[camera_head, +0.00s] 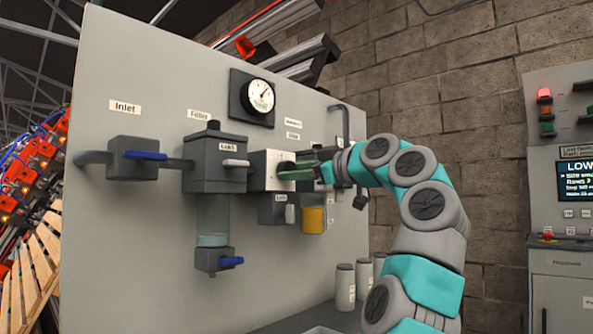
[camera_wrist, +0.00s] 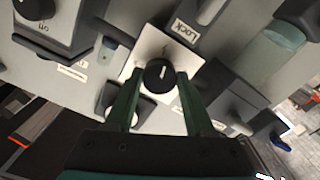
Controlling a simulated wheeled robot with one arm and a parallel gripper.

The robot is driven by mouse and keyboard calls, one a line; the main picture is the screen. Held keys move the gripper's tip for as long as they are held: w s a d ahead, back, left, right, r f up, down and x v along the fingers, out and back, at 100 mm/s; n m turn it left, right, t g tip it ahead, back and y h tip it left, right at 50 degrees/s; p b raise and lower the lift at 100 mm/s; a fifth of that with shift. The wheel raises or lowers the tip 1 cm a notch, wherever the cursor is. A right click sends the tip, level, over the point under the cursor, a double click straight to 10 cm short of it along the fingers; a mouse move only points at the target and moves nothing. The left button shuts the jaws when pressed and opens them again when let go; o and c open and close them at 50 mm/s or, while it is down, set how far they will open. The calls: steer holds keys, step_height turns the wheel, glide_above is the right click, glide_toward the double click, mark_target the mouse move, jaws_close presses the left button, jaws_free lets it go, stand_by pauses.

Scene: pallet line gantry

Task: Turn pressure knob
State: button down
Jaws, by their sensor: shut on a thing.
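The pressure knob (camera_wrist: 159,74) is a round black knob with a white mark, on a pale square plate (camera_wrist: 176,50) in the wrist view. My gripper (camera_wrist: 159,82) has its two green fingers on either side of the knob and is shut on it. In the head view my gripper (camera_head: 291,170) reaches the grey regulator block from the right, and its fingers hide the knob there. The round white pressure gauge (camera_head: 260,95) is above the regulator, with its needle pointing up and to the right.
On the grey panel (camera_head: 150,65), the inlet valve has a blue lever (camera_head: 146,155) and the filter (camera_head: 215,165) hangs left of the regulator. A yellow cup (camera_head: 313,220) hangs below. White bottles (camera_head: 345,285) stand at the panel's foot. A control cabinet (camera_head: 560,270) stands at right.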

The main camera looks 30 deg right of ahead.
steer(key=shift+w+d+r+n+p, duration=0.1)
steer(key=shift+n+p, duration=1.2)
steer(key=shift+n, duration=5.1)
steer(key=shift+c, duration=1.3)
jaws_free()
